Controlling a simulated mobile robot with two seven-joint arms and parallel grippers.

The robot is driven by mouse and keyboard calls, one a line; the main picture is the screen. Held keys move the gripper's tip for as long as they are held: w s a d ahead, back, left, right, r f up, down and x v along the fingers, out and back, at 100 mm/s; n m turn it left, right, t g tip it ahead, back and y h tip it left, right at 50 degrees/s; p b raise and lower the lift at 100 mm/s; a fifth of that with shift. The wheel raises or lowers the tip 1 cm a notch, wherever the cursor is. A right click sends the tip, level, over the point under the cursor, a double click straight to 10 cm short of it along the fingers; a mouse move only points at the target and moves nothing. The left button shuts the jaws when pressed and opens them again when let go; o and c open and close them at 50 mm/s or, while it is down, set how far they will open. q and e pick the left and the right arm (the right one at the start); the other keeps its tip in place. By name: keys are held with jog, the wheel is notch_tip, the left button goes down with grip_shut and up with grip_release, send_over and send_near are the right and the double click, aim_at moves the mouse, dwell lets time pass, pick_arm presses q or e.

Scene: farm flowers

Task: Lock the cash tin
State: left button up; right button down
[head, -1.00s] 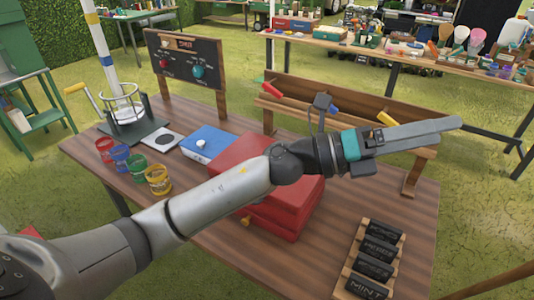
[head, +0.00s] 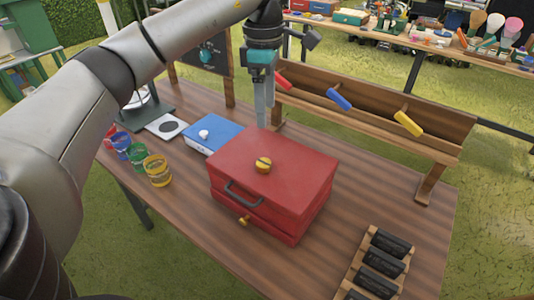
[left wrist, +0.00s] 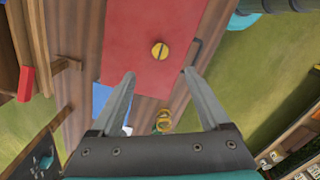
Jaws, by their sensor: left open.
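The red cash tin (head: 285,200) sits on the wooden table with its lid down. A round yellow knob with a dark slot (head: 263,165) is on top of the lid. A dark handle (head: 243,194) and a small yellow key-like piece (head: 244,220) are on its front side. My left gripper (head: 264,123) points down above the tin's far edge, open and empty. In the left wrist view the lid (left wrist: 140,40) and its knob (left wrist: 159,51) show beyond and between the open fingers (left wrist: 160,75). My right gripper is not in view.
A blue box with a white knob (head: 212,138) stands left of the tin, near several coloured cups (head: 158,170). A rack of black labelled blocks (head: 368,262) is at the front right. A wooden trough with coloured handles (head: 365,110) stands behind.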

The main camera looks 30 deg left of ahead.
pick_arm(q)
jog(key=b, duration=0.1)
send_near(264, 162)
notch_tip(264, 162, down, 9)
jog(key=shift+s+d+r, duration=0.1)
jog(key=shift+r, duration=0.05)
dwell(0.4)
grip_shut()
dwell(0.4)
